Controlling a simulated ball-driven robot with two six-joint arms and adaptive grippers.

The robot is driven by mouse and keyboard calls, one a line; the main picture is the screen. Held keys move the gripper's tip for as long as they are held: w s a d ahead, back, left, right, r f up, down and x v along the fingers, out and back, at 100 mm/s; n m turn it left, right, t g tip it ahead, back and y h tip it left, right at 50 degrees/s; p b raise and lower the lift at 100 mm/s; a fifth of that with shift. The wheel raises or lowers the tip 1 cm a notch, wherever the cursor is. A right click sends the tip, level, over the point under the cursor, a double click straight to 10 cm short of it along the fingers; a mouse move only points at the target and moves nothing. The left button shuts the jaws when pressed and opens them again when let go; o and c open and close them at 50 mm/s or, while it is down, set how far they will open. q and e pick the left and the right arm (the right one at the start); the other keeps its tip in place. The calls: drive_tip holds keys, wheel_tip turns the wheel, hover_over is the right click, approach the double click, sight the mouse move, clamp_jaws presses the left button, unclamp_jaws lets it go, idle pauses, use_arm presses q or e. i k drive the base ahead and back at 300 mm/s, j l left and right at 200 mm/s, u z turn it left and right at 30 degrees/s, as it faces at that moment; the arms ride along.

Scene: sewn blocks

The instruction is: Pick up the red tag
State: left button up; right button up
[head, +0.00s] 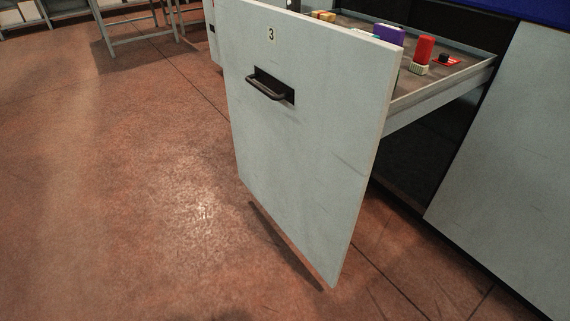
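A small flat red tag (450,65) lies on the floor of the open drawer (440,89), near its right side. It has pale marks, and a small black object (444,57) sits on or against it. A red cylinder-like piece (424,49) stands just left of the tag, with a cream block (419,69) at its foot. Neither of my grippers is in view.
The tall drawer front (310,130), marked 3, has a black handle (267,88) and hides part of the drawer. A purple block (388,34) and yellow pieces (324,15) are inside. Cabinet panels stand right. The brown floor at left is clear, with a metal-legged stand (140,38) behind.

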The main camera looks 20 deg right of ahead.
sight(444, 59)
drive_tip(key=k+z, duration=0.1)
drive_tip(key=z, duration=1.55)
drive_tip(key=i+u, duration=0.2)
drive_tip(key=k+j, duration=0.05)
drive_tip(key=k, duration=0.05)
